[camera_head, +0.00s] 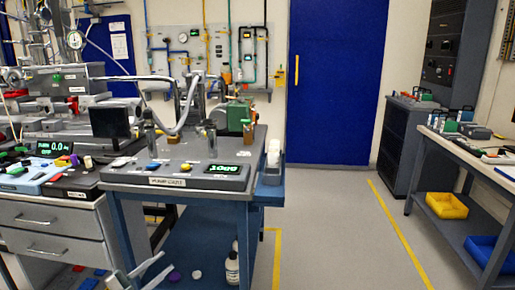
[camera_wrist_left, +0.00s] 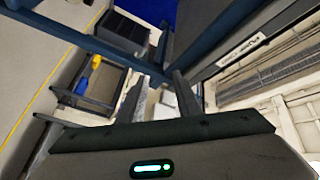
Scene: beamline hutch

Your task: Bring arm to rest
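My left gripper (camera_head: 158,268) shows at the bottom of the head view, low in front of the blue pump cart (camera_head: 200,180). Its two light fingers are spread apart with nothing seen between them. In the left wrist view the fingers (camera_wrist_left: 158,92) also stand apart, above the dark gripper body with its green light. Blue cart framing passes close by in that view; whether it touches the fingers I cannot tell. My right gripper is in neither view.
The cart's lower shelf holds white bottles (camera_head: 232,268). A grey drawer bench (camera_head: 60,225) stands at left. A side table (camera_head: 470,165) with a yellow bin (camera_head: 446,206) and a blue bin (camera_head: 490,252) stands at right. The floor between yellow lines is clear up to the blue door (camera_head: 335,80).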

